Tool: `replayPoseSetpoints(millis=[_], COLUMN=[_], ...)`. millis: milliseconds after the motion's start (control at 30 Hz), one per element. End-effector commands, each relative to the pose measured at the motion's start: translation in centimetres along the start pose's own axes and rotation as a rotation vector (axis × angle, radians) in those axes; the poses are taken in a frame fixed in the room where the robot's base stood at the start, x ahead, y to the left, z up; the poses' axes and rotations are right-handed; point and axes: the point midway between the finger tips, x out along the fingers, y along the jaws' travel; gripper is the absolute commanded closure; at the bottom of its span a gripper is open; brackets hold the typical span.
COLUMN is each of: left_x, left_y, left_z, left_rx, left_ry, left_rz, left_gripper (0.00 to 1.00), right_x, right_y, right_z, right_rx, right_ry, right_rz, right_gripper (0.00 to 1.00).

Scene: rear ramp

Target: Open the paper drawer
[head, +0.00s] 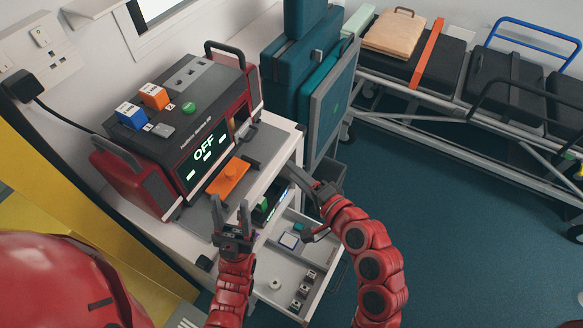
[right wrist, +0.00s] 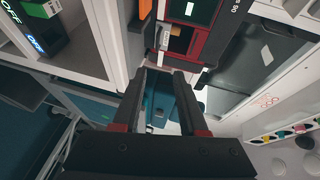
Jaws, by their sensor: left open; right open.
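No part is clearly labelled as the paper drawer. The red and black machine (head: 195,135), with a lit OFF display, has a small brownish slot (head: 241,127) at the right of its front. The slot (right wrist: 178,42) also shows in the right wrist view, with a pale tab by it. My left gripper (head: 230,203) is open and empty, pointing up in front of the white cabinet (head: 284,150). My right gripper (head: 296,204) is open and empty by the cabinet's right side, over the open lower drawer (head: 325,268). Its fingers (right wrist: 167,75) stand apart in the right wrist view.
An orange handled object (head: 229,178) lies on the cabinet top before the machine. Small items sit in the open drawer and the shelf above. Teal cases (head: 298,75) stand behind, a stretcher (head: 440,65) at the back right. The floor (head: 460,210) on the right is clear.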

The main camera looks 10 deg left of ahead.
Motion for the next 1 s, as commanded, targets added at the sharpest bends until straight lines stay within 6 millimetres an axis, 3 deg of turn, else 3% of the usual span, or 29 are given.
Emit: replayPoseSetpoints(millis=[333,1000], left_x=[-0.7,-0.7], left_y=[0.0,0.0], left_z=[0.1,0.1], left_rx=[0.000,0.000], left_ry=[0.000,0.000], left_rz=[0.000,0.000], left_gripper=[0.50,0.50], right_x=[-2.3,-2.5], right_y=[0.2,0.1], right_z=[0.0,0.0], right_rx=[0.002,0.001], right_ry=[0.000,-0.002], right_rz=[0.002,0.002], right_gripper=[0.58,0.58])
